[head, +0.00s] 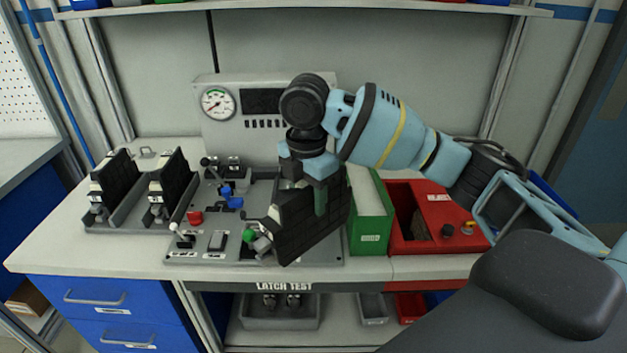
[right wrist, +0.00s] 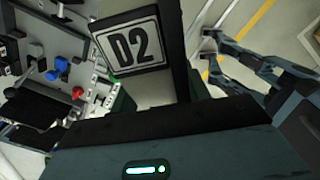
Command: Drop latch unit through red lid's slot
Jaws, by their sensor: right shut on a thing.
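My right gripper (head: 318,188) is shut on a dark, ribbed latch unit (head: 290,232) and holds it tilted over the right part of the latch test fixture. In the right wrist view, a dark part with a white D2 label (right wrist: 130,48) fills the space close to the camera. The red box with its red lid (head: 445,212) stands on the bench to the right of the held unit. The lid has a dark slot (head: 405,208) on its left side. The unit is apart from the lid. My left gripper is not in view.
A green bin (head: 370,222) stands between the held unit and the red box. The test fixture (head: 215,250) has levers and coloured knobs. Two more dark units stand in a rack (head: 130,222) at left. A gauge panel (head: 220,130) stands behind.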

